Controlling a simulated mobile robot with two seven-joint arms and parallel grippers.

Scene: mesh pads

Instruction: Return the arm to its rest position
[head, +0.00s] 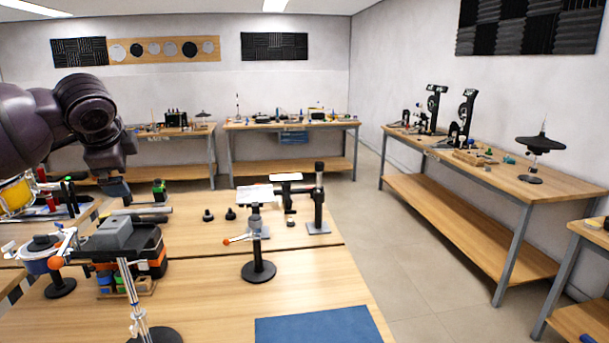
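My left arm comes in from the upper left, dark purple and rounded, and bends down over the left part of the near table (300,270). My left gripper (117,188) points down at its end, above a dark device with a grey block on top (112,235). Its fingers are small and seen edge-on, so I cannot tell whether they are open or shut. I see nothing clearly held. My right arm and gripper are not in view.
Stands with black round bases (258,270) and a black post (319,195) rise from the near table. Two small black knobs (208,215) stand behind. A blue mat (318,328) lies at the front edge. Other tables line the walls; floor (400,250) between them is clear.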

